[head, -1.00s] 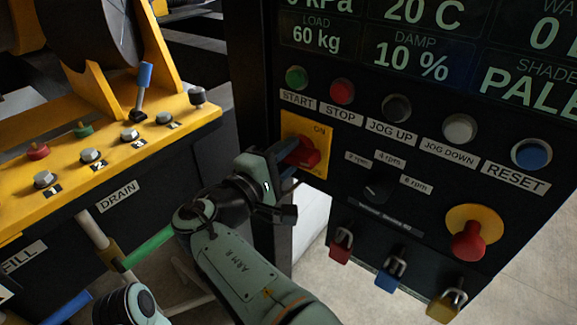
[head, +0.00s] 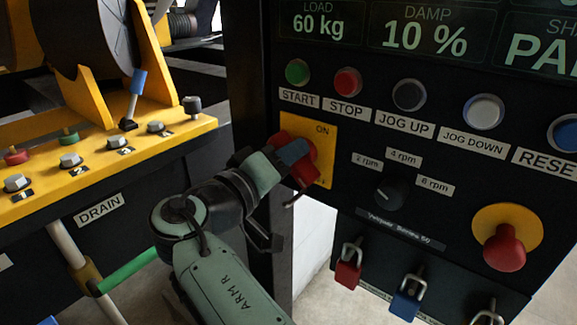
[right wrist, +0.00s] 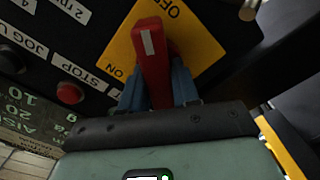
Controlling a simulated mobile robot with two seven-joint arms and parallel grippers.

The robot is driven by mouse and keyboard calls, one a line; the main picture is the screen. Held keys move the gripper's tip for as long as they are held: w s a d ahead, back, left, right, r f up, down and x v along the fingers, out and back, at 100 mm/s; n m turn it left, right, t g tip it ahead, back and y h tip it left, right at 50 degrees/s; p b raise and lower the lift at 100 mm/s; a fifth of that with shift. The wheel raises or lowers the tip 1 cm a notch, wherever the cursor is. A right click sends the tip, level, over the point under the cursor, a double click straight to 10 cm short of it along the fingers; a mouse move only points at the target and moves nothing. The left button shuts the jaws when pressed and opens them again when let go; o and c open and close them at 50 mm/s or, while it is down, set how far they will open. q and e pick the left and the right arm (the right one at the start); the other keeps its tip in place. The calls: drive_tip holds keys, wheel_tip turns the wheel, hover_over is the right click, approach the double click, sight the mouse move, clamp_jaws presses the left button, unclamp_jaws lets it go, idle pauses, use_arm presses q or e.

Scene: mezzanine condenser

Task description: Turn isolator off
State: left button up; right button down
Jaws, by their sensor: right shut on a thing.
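The isolator is a red rotary handle (head: 300,172) on a yellow square plate (head: 322,170), on the dark panel below the START and STOP buttons. My right gripper (head: 292,160) is shut on the handle, partly hiding it. In the right wrist view, the blue fingers (right wrist: 158,90) sit on both sides of the red handle (right wrist: 150,55). The white mark on the handle points between the ON and OFF labels on the yellow plate (right wrist: 200,45). My left gripper is out of view.
A red mushroom button (head: 504,247) on a yellow disc and a black rpm selector (head: 391,193) are to the right. Padlocks, including a red one (head: 348,273), hang below. A yellow bench (head: 110,165) with a blue-handled lever (head: 137,83) stands at left.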

drive_tip(key=shift+m+b, duration=0.35)
drive_tip(key=shift+m, duration=0.25)
drive_tip(key=shift+r, duration=0.1)
drive_tip(key=c, duration=0.9)
unclamp_jaws()
drive_tip(key=shift+s, duration=0.1)
drive_tip(key=v, duration=1.3)
drive_tip(key=shift+s+a+b, duration=0.1)
drive_tip(key=shift+b, duration=0.2)
